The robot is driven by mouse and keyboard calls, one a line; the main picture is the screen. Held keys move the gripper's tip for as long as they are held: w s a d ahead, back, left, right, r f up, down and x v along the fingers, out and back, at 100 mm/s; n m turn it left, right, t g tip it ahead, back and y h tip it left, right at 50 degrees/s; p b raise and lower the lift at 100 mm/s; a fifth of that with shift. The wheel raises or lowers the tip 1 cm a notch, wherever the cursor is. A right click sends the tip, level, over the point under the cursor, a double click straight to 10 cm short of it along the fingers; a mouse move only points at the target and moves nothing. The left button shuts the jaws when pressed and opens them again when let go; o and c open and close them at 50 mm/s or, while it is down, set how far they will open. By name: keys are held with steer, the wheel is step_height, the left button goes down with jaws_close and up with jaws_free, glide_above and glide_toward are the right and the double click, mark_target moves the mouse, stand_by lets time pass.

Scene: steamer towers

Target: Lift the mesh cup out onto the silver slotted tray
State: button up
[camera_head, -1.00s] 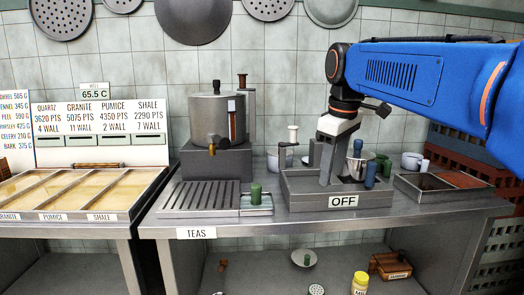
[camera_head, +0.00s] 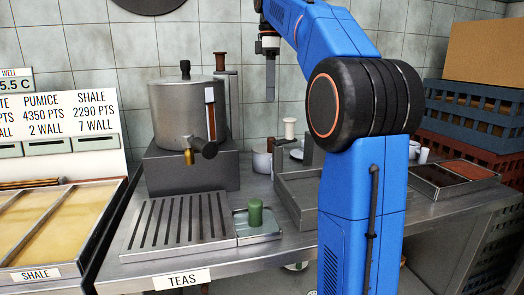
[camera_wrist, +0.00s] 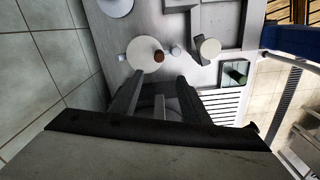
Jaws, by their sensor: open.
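The silver slotted tray (camera_head: 158,242) lies at the front of the steel counter, left of the green-handled piece. Its slots also show in the wrist view (camera_wrist: 222,106). My gripper (camera_head: 270,92) is raised high near the tiled wall, right of the urn, pointing down. In the wrist view its two dark fingers (camera_wrist: 158,98) are apart, and I see nothing held between them. I cannot make out the mesh cup in the current views. My arm hides much of the grey box (camera_head: 290,190) and whatever stands in it.
A steel urn (camera_head: 180,112) with a brass tap stands on a grey block behind the slotted tray. A green-handled piece (camera_head: 255,213) sits on a small tray beside it. A divided tray (camera_head: 430,180) is at the right. Stacked crates (camera_head: 470,110) stand beyond.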

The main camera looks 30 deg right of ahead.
glide_toward(270, 138)
step_height(270, 138, down, 5)
steer(key=shift+f, duration=0.1)
steer(key=shift+w+d+f, duration=0.1)
steer(key=shift+f, duration=1.35)
steer(key=shift+w+d+f, duration=0.1)
steer(key=shift+f, duration=1.3)
jaws_close()
